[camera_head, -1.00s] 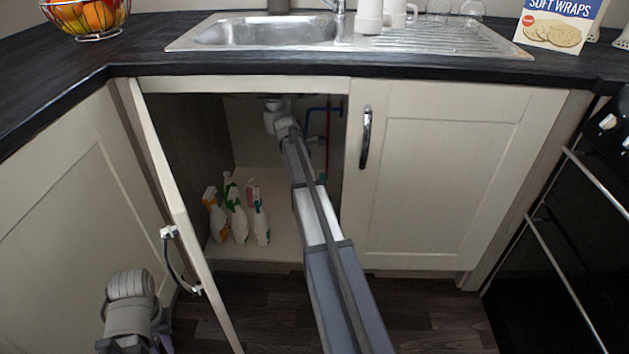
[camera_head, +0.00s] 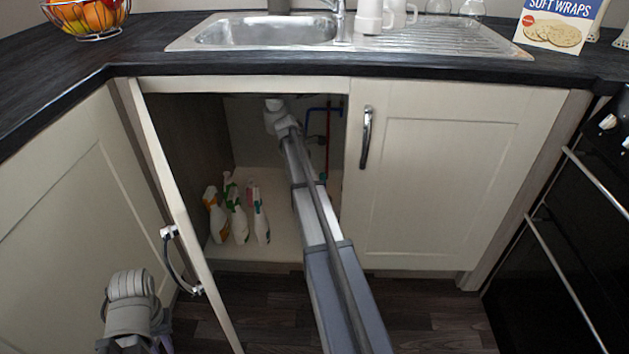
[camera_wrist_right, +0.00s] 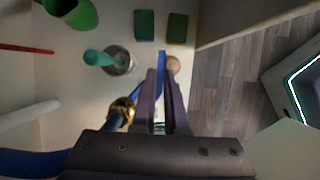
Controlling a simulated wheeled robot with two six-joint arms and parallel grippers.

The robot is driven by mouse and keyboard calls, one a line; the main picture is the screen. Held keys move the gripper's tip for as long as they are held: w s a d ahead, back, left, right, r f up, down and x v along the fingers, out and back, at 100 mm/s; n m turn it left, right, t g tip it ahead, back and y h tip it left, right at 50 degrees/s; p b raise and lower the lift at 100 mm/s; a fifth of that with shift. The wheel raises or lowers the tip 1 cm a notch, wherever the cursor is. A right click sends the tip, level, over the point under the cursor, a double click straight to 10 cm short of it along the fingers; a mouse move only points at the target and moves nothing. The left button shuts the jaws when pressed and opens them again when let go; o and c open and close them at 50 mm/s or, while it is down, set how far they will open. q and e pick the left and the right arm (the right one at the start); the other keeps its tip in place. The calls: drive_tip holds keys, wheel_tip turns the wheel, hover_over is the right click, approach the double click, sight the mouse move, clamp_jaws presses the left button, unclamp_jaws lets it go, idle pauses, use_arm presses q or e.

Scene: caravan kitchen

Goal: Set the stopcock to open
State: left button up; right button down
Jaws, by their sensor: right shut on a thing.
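The stopcock shows in the right wrist view as a brass body (camera_wrist_right: 121,110) with a narrow blue handle (camera_wrist_right: 162,62). My right gripper (camera_wrist_right: 160,80) is shut on the blue handle, which sticks out past the fingertips. In the head view my right arm reaches into the open cupboard under the sink, and the gripper and handle cannot be made out there.
Several spray bottles (camera_head: 240,225) stand on the cupboard floor left of my right arm. A blue pipe (camera_head: 322,109) and a red pipe (camera_head: 328,132) run at the back. The open door (camera_head: 185,225) stands on the left, the closed door (camera_head: 450,180) on the right.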

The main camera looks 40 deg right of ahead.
drive_tip(key=g+h+b, duration=0.1)
drive_tip(key=h+b, duration=0.1)
drive_tip(key=w+a+g+h+b, duration=0.1)
drive_tip(key=shift+r+g, duration=0.3)
drive_tip(key=shift+r, duration=0.05)
drive_tip(key=b, duration=0.1)
drive_tip(key=g+h+b, duration=0.1)
drive_tip(key=b, duration=0.1)
drive_tip(key=shift+w+a+r+h, duration=0.15)
drive_tip(key=shift+a+r+h, duration=0.1)
drive_tip(key=shift+r+h, duration=0.1)
drive_tip(key=shift+a+r+g+h+b, duration=0.1)
drive_tip(key=shift+r+g+h+b, duration=0.15)
drive_tip(key=shift+g+b, duration=0.15)
drive_tip(key=c, duration=0.9)
unclamp_jaws()
drive_tip(key=shift+c, duration=0.2)
drive_tip(key=shift+w+r, duration=0.1)
drive_tip(key=shift+w, duration=0.05)
